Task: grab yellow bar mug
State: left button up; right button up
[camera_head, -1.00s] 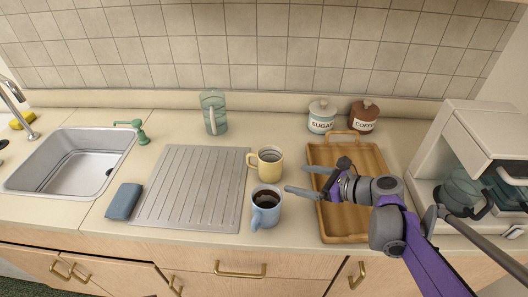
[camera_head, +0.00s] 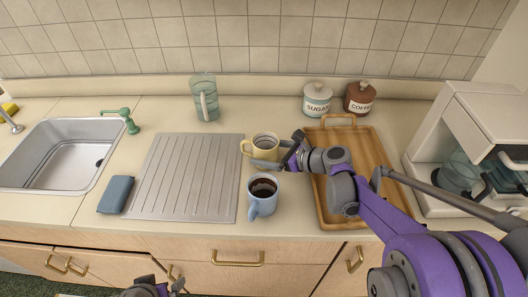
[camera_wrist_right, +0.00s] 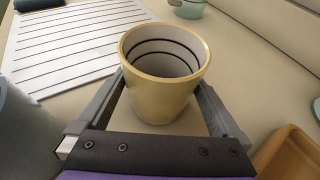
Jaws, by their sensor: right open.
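The yellow mug (camera_head: 264,145) stands upright on the counter between the ribbed drainboard and the wooden tray, its handle to the left. In the right wrist view the mug (camera_wrist_right: 160,100) sits between the two fingers of my right gripper (camera_wrist_right: 160,95), and its inside looks empty with dark rings. My right gripper (camera_head: 272,156) is open around the mug from the right; one finger shows in front of it. In the wrist view I cannot tell whether the fingers touch it. Part of my left gripper (camera_head: 152,288) shows at the bottom edge; its fingers are unclear.
A blue mug with dark liquid (camera_head: 263,190) stands just in front of the yellow mug. The drainboard (camera_head: 185,180) is left, the wooden tray (camera_head: 325,205) right. A green pitcher (camera_head: 206,100), sugar jar (camera_head: 317,99) and coffee jar (camera_head: 359,97) stand behind. A coffee machine (camera_head: 470,130) is far right.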

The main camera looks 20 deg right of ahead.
jog(key=shift+w+a+f, duration=0.25)
jog(key=shift+w+a, duration=0.1)
jog(key=shift+w, duration=0.15)
jog(key=c, duration=1.3)
